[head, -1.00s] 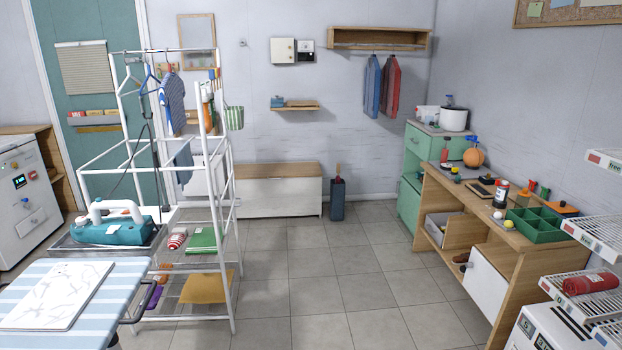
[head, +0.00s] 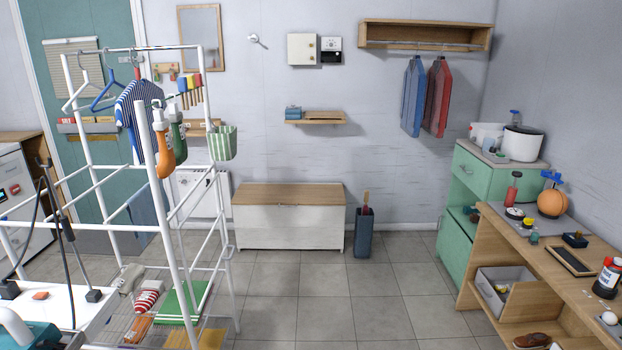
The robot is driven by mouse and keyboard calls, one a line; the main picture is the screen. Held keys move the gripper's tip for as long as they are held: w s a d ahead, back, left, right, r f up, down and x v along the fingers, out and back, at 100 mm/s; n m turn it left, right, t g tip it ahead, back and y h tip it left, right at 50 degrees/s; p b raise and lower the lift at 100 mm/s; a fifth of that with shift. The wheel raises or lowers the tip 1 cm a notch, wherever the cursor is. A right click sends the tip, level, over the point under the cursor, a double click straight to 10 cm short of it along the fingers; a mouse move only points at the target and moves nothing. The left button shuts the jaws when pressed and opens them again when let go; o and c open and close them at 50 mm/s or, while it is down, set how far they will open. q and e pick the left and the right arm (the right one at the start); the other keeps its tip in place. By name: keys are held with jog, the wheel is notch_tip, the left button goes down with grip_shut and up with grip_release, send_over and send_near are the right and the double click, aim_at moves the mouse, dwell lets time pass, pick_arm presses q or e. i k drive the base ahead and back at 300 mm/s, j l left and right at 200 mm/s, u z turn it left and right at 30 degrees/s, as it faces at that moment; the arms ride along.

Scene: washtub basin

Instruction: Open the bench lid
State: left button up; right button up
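The bench (head: 290,226) stands against the far wall, with a white front and a small handle at its upper middle. Its wooden lid (head: 289,194) is closed and lies flat on top. The bench top looks bare. Neither of my grippers shows in the head view.
A white drying rack (head: 178,262) with hanging clothes stands on the left. A dark bin (head: 364,232) stands just right of the bench. A green cabinet (head: 465,207) and a wooden workbench (head: 550,262) line the right side. The tiled floor (head: 330,300) between is clear.

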aim_at(246, 193)
jog(key=i+j+z, duration=0.1)
jog(key=i+z, duration=0.15)
jog(key=i, duration=1.6)
